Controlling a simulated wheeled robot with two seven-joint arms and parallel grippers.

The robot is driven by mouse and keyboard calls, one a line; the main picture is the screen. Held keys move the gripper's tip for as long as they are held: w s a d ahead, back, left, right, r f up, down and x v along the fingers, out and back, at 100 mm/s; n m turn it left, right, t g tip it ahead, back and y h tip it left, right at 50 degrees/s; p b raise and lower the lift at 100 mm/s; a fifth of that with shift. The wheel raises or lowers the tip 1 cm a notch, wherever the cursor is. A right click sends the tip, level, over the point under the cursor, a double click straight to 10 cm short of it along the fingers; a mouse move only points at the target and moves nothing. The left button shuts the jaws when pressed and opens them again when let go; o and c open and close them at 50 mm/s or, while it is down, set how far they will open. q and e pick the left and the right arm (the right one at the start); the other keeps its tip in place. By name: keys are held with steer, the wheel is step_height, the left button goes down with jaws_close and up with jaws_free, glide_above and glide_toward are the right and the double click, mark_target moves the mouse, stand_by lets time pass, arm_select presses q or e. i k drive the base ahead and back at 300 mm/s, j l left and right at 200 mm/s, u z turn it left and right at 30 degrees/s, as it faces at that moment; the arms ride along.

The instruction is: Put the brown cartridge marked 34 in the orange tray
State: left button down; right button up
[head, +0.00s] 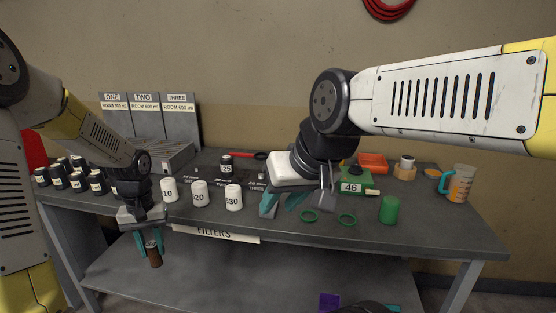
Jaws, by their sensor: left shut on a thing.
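My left gripper (150,247) is shut on a small brown cartridge (154,259). It holds the cartridge upright, in front of and below the table's front edge. The number on the cartridge cannot be read at this size. The orange tray (373,159) sits at the back right of the table (420,228), behind the green 46 device. My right gripper (296,204) hangs over the middle of the table with its fingers apart, left of the green device, and holds nothing that I can see. My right arm passes above the tray.
White canisters (200,194) marked 10, 20 and 30 stand near the front edge. Several dark jars (77,182) stand at the left. A green device (354,182) reading 46, a green cylinder (389,210) and an orange-filled jug (459,186) are at the right.

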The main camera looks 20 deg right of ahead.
mark_target(378, 169)
steer(key=u, duration=1.95)
steer(key=k+l+u, duration=0.1)
steer(key=k+u, duration=0.25)
steer(key=k, duration=1)
steer(key=k+l+u, duration=0.15)
steer(key=k+u, duration=0.3)
steer(key=k, duration=0.15)
steer(key=k+u, duration=0.45)
steer(key=k+j+u, duration=0.3)
steer(key=k+u, duration=0.15)
steer(key=k, duration=0.25)
steer(key=k+l, duration=0.15)
steer(key=k, duration=0.75)
steer(key=k+l+u, duration=0.1)
steer(key=k, duration=0.8)
steer(key=k+l+z, duration=0.1)
steer(key=z, duration=2.65)
